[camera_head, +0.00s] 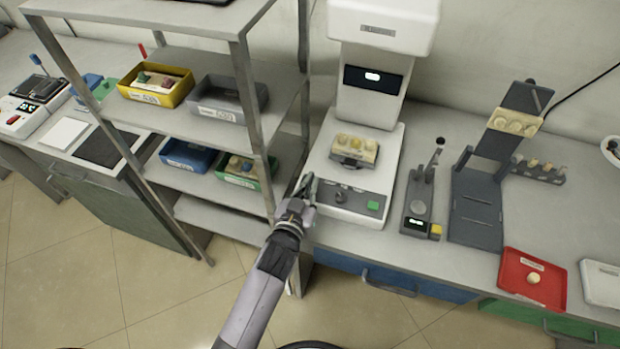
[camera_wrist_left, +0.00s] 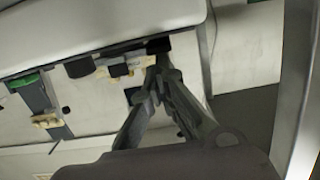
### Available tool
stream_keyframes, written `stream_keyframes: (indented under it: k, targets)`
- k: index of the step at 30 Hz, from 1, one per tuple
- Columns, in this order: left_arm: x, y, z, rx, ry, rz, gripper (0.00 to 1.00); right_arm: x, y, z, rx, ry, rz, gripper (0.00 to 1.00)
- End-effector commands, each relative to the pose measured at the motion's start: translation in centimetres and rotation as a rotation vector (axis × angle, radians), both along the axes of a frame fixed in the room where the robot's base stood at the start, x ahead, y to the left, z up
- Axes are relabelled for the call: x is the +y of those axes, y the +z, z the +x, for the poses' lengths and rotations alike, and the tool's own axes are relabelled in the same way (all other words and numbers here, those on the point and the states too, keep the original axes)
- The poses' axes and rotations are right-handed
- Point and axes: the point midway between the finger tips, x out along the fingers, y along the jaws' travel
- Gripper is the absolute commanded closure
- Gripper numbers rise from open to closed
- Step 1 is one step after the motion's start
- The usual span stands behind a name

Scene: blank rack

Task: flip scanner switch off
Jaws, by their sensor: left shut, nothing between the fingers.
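The scanner appears to be the white machine (camera_head: 392,160) at the centre, with a dark front panel (camera_head: 355,203) bearing a green button (camera_head: 373,206) and a dark knob (camera_head: 340,196). My left gripper (camera_head: 306,182) is shut and empty at the left end of this panel and hides that corner. In the left wrist view, the shut fingertips (camera_wrist_left: 160,68) are close below a small black piece (camera_wrist_left: 158,45) on the machine's edge, which may be the switch. I cannot tell whether they touch or which way the switch is set. My right gripper is not in view.
A grey shelf rack (camera_head: 245,100) with several bins stands close left of the gripper. A small device with a lever (camera_head: 420,195) and a dark stand (camera_head: 477,205) are to the right. A red tray (camera_head: 512,283) lies farther right.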

Motion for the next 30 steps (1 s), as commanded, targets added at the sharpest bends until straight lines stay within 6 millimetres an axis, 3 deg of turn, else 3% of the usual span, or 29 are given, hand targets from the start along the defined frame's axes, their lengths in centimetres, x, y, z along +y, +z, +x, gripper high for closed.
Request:
stream_keyframes:
  k: [8, 16, 18, 30]
  targets:
    - [0.1, 0.4, 0.1, 0.001, 0.000, 0.000, 1.00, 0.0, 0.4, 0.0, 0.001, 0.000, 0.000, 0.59]
    - [0.5, 4.7, 1.5, 0.002, 0.002, 0.001, 1.00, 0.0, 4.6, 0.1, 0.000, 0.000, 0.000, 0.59]
    - [1.0, 3.9, -0.1, 0.005, 0.002, 0.001, 1.00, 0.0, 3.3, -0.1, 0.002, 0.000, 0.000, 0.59]
    - [3.0, 6.8, -6.4, 0.004, 0.001, 0.000, 1.00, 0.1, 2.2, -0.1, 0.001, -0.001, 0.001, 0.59]
